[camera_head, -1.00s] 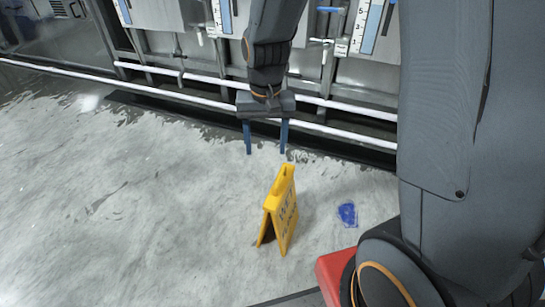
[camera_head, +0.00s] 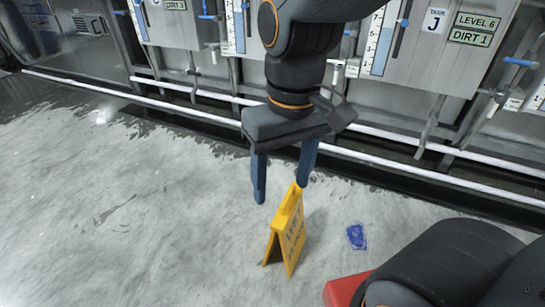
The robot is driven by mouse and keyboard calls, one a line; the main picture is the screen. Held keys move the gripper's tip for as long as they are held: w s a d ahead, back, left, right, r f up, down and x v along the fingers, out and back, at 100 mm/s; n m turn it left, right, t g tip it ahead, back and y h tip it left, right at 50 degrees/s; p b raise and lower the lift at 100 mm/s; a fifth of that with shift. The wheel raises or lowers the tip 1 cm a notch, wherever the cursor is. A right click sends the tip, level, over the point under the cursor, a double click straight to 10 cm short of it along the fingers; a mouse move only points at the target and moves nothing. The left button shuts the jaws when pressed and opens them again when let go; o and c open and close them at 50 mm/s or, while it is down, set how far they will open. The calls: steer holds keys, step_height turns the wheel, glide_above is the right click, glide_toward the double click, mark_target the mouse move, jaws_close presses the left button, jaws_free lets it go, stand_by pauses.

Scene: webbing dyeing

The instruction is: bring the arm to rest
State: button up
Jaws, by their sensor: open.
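My gripper (camera_head: 281,194) hangs from my arm near the middle of the head view, fingers pointing down. Its two blue fingers are apart with nothing between them. In the picture, the right fingertip is close to the top of a yellow wet-floor sign (camera_head: 288,236); I cannot tell the gap in depth. The sign stands upright on the floor.
A blue flat item (camera_head: 356,237) lies on the wet grey floor (camera_head: 120,210) right of the sign. A red object (camera_head: 345,290) shows at the bottom. The left floor is clear.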

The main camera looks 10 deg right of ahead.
stand_by(0.8)
steer(key=d+r+m+p, duration=0.3)
steer(key=d+r+p, duration=0.6)
steer(key=p, duration=0.9)
steer(key=shift+d+r+h, duration=0.2)
steer(key=shift+r+h, duration=0.1)
steer(key=shift+r, duration=0.35)
steer(key=shift+c, duration=0.3)
